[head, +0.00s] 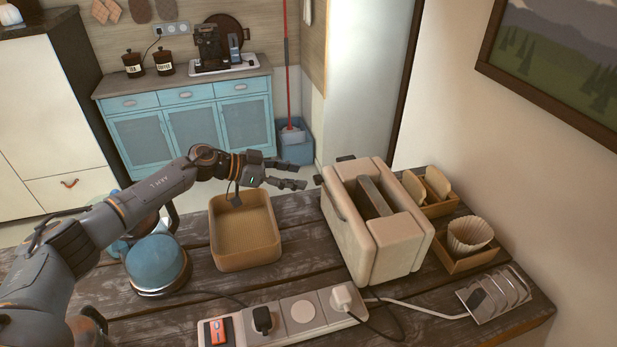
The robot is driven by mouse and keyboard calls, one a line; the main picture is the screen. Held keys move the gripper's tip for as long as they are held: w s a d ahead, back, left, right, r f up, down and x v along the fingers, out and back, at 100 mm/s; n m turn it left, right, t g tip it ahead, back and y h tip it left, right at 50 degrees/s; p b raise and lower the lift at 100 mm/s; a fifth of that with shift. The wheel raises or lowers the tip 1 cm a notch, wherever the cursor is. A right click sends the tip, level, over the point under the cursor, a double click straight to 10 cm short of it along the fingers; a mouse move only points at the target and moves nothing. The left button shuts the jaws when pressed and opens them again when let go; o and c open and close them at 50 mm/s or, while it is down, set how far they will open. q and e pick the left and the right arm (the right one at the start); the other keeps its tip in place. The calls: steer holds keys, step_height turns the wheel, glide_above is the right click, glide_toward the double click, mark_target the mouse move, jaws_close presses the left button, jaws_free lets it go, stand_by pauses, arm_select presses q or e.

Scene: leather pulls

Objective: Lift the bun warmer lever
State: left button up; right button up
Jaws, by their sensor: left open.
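The bun warmer (383,244) is a cream, toaster-like box with a long top slot, standing on the dark wooden table. A small dark tab (346,158) sticks out at its far end, and a dark curved bar (333,203) runs along its left side. I cannot tell for sure which of these is the lever. A brown-grey piece (374,196) stands in the slot. My left gripper (303,184) is open and empty, just left of the warmer's far left corner, with its fingers pointing right and apart from it. My right gripper is out of view.
An empty tan tray (246,262) lies below my left wrist, with a blue kettle (157,262) left of it. A power strip (285,320) with plugs and cables lies in front. Wooden boxes (458,266) and a wire rack (497,293) stand right of the warmer, near the wall.

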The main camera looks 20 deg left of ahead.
mark_target(315, 178)
arm_select(q)
steer(key=shift+x, duration=2.3)
steer(key=shift+r, duration=0.1)
jaws_close()
